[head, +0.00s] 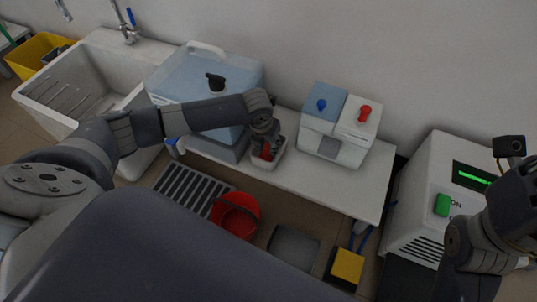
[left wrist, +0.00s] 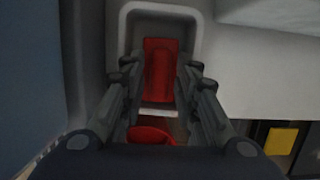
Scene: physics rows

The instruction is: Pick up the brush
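A red, block-shaped item that looks to be the brush (left wrist: 160,68) lies in a small white tray (left wrist: 197,18). In the head view the red brush (head: 266,151) shows only partly, under my left gripper (head: 265,140), and the small tray (head: 262,164) stands on the white bench. In the left wrist view the fingers of my left gripper (left wrist: 160,72) are apart, one on each side of the brush, with gaps visible. Contact cannot be made out. My right arm's wrist (head: 510,195) is at the right edge; its fingers are not clear.
A blue-and-white tank (head: 205,72) stands left of the tray and a two-lidded box (head: 340,125) right of it, both close. A red bucket (head: 236,214) is on the floor below. The white bench (head: 355,190) is clear at its right end.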

